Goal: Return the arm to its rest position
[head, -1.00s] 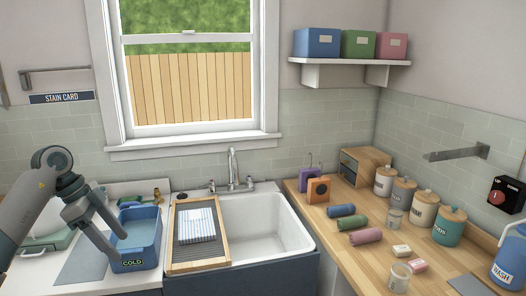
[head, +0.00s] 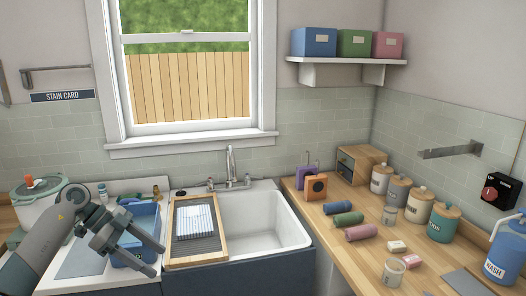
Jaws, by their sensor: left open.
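My left gripper (head: 149,258) is open and empty at the left of the head view. Its two fingers point to the right and down, in front of the blue basin (head: 146,224). The arm and gripper hide much of the basin and its label. I cannot tell how far above the counter the gripper is. A folded striped towel (head: 196,222) lies on the wood-framed washboard (head: 177,258) over the left part of the sink. My right gripper is not in view.
The white sink (head: 262,222) is right of the washboard, with the faucet (head: 231,165) behind it. A lidded pot (head: 36,200) stands at the far left. The wooden counter (head: 325,240) on the right holds rolled towels, jars and a blue WASH jug (head: 503,257).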

